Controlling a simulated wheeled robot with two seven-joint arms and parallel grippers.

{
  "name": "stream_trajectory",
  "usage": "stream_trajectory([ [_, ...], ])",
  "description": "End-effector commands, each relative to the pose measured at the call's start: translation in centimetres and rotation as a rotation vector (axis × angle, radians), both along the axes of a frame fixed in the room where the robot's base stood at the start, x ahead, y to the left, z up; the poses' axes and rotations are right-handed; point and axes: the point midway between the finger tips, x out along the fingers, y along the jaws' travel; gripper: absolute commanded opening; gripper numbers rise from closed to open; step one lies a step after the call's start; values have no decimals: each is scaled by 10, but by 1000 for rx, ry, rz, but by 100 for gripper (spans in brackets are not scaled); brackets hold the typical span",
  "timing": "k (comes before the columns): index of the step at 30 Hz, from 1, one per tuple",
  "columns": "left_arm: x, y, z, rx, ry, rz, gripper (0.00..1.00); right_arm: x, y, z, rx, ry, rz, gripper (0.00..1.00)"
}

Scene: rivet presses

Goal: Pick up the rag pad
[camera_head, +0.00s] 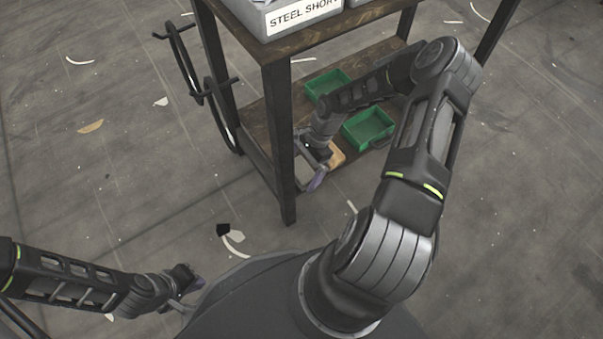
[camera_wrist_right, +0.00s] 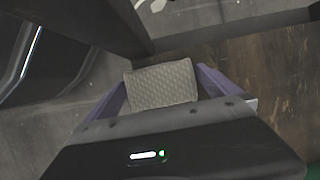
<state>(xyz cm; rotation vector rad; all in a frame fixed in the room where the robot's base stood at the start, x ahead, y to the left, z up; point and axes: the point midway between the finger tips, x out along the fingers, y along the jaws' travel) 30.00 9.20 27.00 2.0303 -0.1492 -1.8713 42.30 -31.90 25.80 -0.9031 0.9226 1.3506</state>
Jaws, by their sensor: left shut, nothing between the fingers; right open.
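The rag pad (camera_wrist_right: 162,85) is a beige, textured rectangular pad in the right wrist view. It lies by the edge of the lower wooden shelf, and a tan bit of it shows beside my right gripper in the head view (camera_head: 337,154). My right gripper (camera_wrist_right: 160,90) is open, with one purple finger on each side of the pad. The pad's near edge is hidden by the gripper body. I cannot tell whether the fingers touch it. My left gripper (camera_head: 190,284) is shut and empty, low at the left over the floor, away from the shelf.
Two green trays stand on the lower shelf, one behind (camera_head: 327,85) and one to the right (camera_head: 368,128) of my right gripper. A dark table leg (camera_head: 281,145) stands just left of it. A grey bin labelled STEEL SHORT (camera_head: 300,18) sits on the upper board.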

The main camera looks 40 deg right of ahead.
Motion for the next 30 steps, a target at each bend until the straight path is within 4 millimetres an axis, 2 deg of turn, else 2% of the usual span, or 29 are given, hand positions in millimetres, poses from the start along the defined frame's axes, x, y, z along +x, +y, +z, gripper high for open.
stream_trajectory([
  [15,0,0,1,0,1,-1,0,0,0,1,0,0,0,99],
  [30,0,0,1,0,1,-1,0,0,0,1,0,0,0,58],
])
